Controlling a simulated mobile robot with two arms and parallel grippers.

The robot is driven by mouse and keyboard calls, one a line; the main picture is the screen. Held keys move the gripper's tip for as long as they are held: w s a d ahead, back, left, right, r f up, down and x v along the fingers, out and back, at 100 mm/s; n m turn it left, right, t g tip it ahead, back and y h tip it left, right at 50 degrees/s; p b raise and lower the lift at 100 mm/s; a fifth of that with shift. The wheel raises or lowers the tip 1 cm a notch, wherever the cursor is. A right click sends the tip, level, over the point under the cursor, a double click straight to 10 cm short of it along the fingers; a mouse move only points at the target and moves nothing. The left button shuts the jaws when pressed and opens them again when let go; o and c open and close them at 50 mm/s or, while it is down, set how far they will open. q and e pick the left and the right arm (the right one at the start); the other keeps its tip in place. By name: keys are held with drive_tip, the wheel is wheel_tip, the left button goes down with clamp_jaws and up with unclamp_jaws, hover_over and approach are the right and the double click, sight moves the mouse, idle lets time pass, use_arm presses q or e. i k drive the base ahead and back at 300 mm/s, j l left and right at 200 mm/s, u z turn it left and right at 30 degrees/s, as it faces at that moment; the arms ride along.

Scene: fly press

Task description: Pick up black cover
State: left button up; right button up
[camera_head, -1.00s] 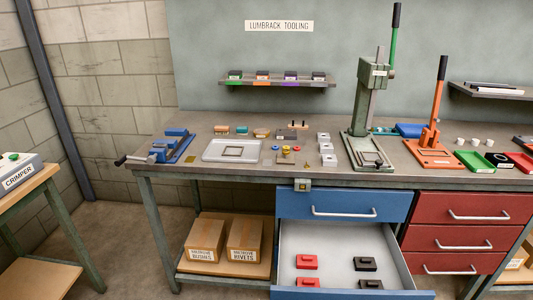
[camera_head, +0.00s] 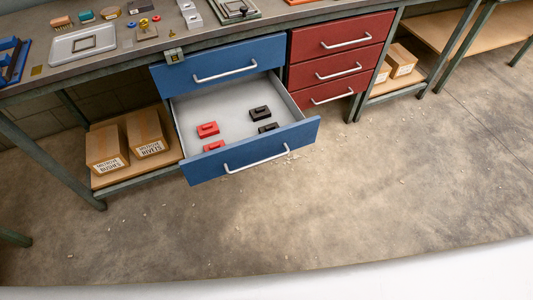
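Two black covers lie in the open lower blue drawer (camera_head: 215,108), on its right side. The rear black cover (camera_head: 260,112) shows whole, with a raised block on top. The front black cover (camera_head: 268,127) is partly hidden by the drawer front. Two red covers lie to their left: the rear red cover (camera_head: 207,129) shows whole, and the front red cover (camera_head: 213,146) is partly hidden by the drawer front. Neither of my grippers is in view.
The upper blue drawer (camera_head: 222,66) above is shut. A red drawer unit (camera_head: 336,58) stands to the right. Cardboard boxes (camera_head: 106,148) sit on the shelf at left. The workbench top (camera_head: 25,92) holds several small parts. The floor (camera_head: 340,190) in front is clear apart from small scraps.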

sight(268, 128)
drive_tip(key=u, duration=1.4)
drive_tip(key=l+u, duration=0.1)
drive_tip(key=l, duration=0.6)
drive_tip(key=k+l, duration=0.15)
drive_tip(key=l, duration=0.55)
drive_tip(key=u, duration=0.05)
